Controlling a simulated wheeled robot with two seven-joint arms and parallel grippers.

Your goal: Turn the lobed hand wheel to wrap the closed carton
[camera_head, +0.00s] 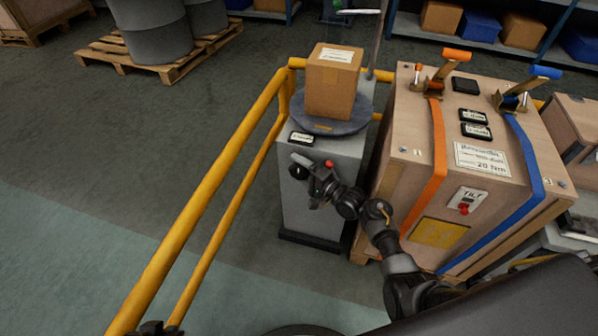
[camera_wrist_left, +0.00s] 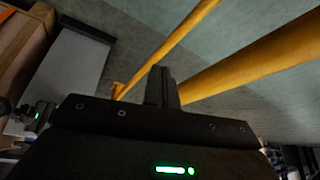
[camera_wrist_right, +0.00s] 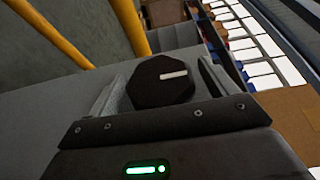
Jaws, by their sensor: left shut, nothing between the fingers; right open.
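The closed brown carton (camera_head: 332,85) stands upright on a round grey turntable (camera_head: 322,126) on top of a grey pedestal (camera_head: 300,212). The dark lobed hand wheel (camera_head: 297,172) is on the pedestal's front. In the right wrist view the wheel (camera_wrist_right: 160,82) shows a white mark and sits between my right gripper's open fingers (camera_wrist_right: 160,85); I cannot tell whether they touch it. My right gripper also shows in the head view (camera_head: 308,178). My left gripper (camera_head: 152,328) is shut and empty at the lower left, by the yellow rail; its closed fingers show in the left wrist view (camera_wrist_left: 161,88).
A yellow guard rail (camera_head: 200,205) runs left of the pedestal. A red button (camera_head: 329,163) is beside the wheel. A large strapped wooden crate (camera_head: 400,145) stands close on the right. Pallets with drums (camera_head: 155,35) are at the back left. The floor left of the rail is clear.

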